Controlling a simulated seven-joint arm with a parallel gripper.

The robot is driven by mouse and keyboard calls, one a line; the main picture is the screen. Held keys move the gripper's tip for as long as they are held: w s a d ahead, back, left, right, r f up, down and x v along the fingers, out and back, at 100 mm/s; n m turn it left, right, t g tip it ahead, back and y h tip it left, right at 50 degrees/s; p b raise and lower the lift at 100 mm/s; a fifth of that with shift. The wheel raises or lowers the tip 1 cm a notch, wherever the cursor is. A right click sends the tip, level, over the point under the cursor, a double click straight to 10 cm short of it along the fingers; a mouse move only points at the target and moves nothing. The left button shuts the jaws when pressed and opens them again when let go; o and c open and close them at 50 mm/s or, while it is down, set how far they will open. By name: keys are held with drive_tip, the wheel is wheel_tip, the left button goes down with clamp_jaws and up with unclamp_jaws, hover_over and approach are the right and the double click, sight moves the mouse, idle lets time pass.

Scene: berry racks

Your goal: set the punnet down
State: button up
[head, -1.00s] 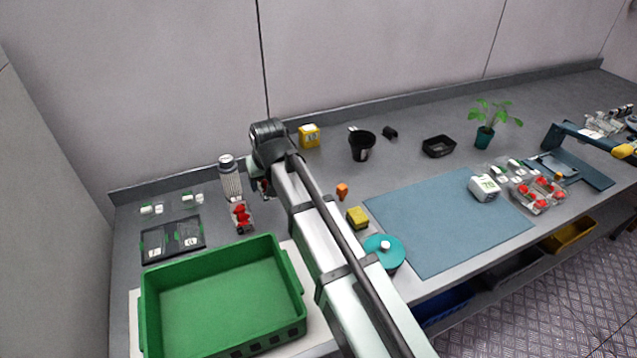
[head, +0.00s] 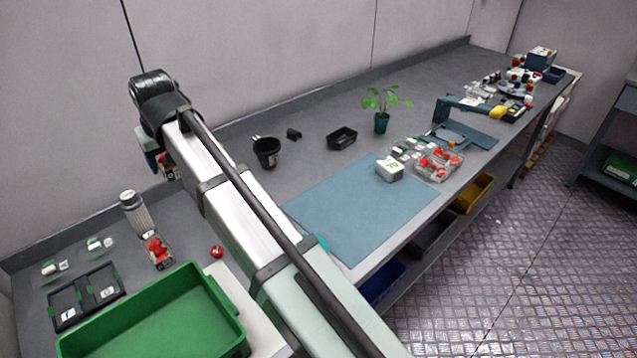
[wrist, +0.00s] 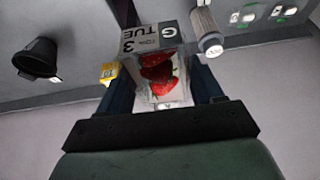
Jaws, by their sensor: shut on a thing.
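My gripper (head: 160,166) is shut on a clear punnet of strawberries (wrist: 160,78), its two dark fingers on either side in the wrist view. The punnet's label reads "G TUE 3". In the head view the held punnet (head: 171,173) is mostly hidden by my gripper and arm, and appears raised above the back left of the bench. Another red-filled punnet (head: 157,251) stands on the bench, below the gripper in the picture, beside a grey-white bottle (head: 133,211).
A green crate (head: 222,303) is at front left, near black trays (head: 85,297). A red berry (head: 217,251) lies loose. A black pot (head: 266,153), black dish (head: 342,138) and plant (head: 382,122) stand farther back.

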drive_tip(key=w+d+m, duration=0.1)
drive_tip(key=w+d, duration=0.4)
drive_tip(key=d, duration=0.6)
drive_tip(key=w+d+m+h, duration=0.1)
drive_tip(key=w+d+m, duration=0.1)
drive_tip(key=w+d, duration=0.65)
drive_tip(key=w+d+m, duration=0.1)
drive_tip(key=w+d, duration=0.1)
drive_tip(key=d, duration=1.2)
drive_tip(key=shift+t, duration=0.5)
drive_tip(key=shift+w+a+f, duration=0.1)
drive_tip(key=shift+f, duration=3.7)
drive_tip(key=shift+w+f, duration=0.1)
drive_tip(key=shift+f, duration=3.65)
drive_tip(key=shift+f, duration=0.4)
drive_tip(key=o, duration=1.1)
